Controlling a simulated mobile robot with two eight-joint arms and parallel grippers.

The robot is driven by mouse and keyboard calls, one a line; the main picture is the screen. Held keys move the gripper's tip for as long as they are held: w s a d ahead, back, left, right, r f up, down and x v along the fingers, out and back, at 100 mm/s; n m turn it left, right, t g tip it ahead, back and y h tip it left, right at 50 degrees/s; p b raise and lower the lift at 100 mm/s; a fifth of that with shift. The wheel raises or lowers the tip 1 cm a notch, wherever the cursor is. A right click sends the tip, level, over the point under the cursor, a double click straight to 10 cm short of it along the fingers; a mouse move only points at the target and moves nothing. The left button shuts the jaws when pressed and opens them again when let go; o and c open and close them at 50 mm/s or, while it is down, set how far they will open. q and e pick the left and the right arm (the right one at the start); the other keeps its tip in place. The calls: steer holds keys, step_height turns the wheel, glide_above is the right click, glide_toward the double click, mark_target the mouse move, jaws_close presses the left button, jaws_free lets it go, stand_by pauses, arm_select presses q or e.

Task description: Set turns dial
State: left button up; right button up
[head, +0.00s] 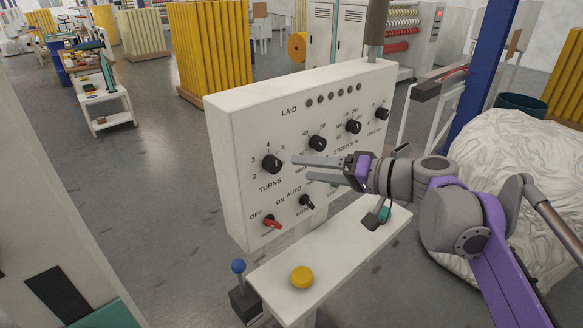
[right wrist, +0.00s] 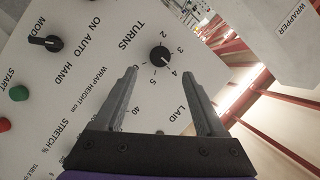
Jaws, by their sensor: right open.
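The TURNS dial (head: 271,163) is a round black knob at the left of the white control panel (head: 229,201), with numbers around it. It also shows in the right wrist view (right wrist: 159,54), just beyond the fingertips. I cannot read its exact setting. My right gripper (head: 299,168) is open and empty in front of the panel, its fingers pointing toward the dial from the right. In the right wrist view the fingers (right wrist: 161,73) stand to either side of the dial's line, seemingly short of it. My left gripper is not in view.
Other black knobs (head: 317,143) sit close to the right, and a red switch (head: 271,222) and a mode knob (head: 307,202) lie below. A ledge (head: 335,257) with a yellow button (head: 302,276) juts out under the panel. A plastic-wrapped load (head: 520,165) stands right.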

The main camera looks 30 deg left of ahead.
steer(key=v, duration=0.3)
steer(key=shift+d, duration=0.25)
steer(key=s+d+f+m+t+h, duration=0.1)
steer(key=s+d+f+h, duration=0.4)
steer(key=d+f, duration=0.6)
steer(key=s+d+f+m+t+h, duration=0.2)
steer(key=s+d+f+h, duration=0.3)
steer(key=s+d+f, duration=0.4)
steer(key=s+d+f+m+t+h, duration=0.1)
steer(key=s+d+f+m+h, duration=0.2)
steer(key=d+f, duration=1)
steer(key=s+d+h, duration=0.1)
steer(key=s+h, duration=0.1)
steer(key=s, duration=0.1)
steer(key=shift+s+d+f, duration=0.2)
steer(key=shift+s+f, duration=0.05)
steer(key=shift+s, duration=0.15)
